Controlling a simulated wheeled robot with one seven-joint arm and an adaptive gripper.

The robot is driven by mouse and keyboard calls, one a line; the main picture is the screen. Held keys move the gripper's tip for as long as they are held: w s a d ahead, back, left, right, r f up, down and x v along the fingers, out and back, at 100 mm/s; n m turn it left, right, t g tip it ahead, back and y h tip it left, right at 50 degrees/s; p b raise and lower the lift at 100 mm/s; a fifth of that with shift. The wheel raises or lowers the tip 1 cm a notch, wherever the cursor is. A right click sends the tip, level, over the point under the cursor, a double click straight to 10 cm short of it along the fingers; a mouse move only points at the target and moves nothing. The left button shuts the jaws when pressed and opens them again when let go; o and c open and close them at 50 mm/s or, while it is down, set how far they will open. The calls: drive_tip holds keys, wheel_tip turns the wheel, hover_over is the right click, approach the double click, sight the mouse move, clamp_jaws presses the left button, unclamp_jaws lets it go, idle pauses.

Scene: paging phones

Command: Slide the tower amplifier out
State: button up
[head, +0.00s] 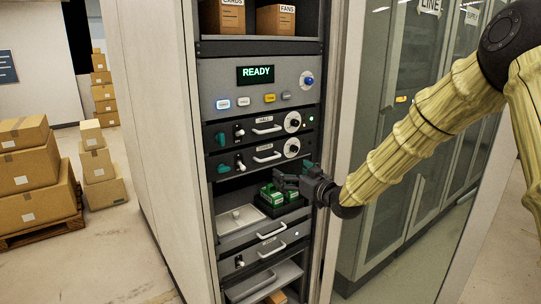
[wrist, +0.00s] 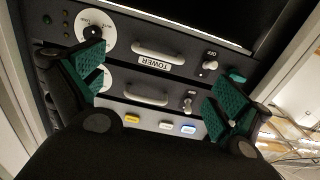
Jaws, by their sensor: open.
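The tower amplifier (head: 253,163) is the lower of two dark rack units below the READY panel in the head view. It sits in the rack, with a pale handle (head: 267,157), a round dial, a switch and a green knob on its front. In the wrist view, turned upside down, the tower amplifier (wrist: 188,60) shows its TOWER label and handle (wrist: 165,49). My gripper (head: 286,178) is in front of the rack, just below and right of that handle. Its green-padded fingers (wrist: 160,88) are wide apart and empty, with the handle between and beyond them, not touched.
A similar amplifier (head: 250,136) sits directly above, under the button panel (head: 227,85). Below is an open bay with green items (head: 272,194) and a pale tray (head: 238,216), then more handled units. A glass door (head: 385,150) stands right; stacked cartons (head: 40,170) stand left.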

sight(272, 159)
drive_tip(key=p+x, duration=0.1)
drive_tip(key=x, duration=0.2)
drive_tip(key=p+x, duration=0.1)
drive_tip(key=x, duration=0.3)
drive_tip(key=r+p+x, duration=0.1)
drive_tip(key=p+x, duration=0.1)
drive_tip(key=x, duration=0.2)
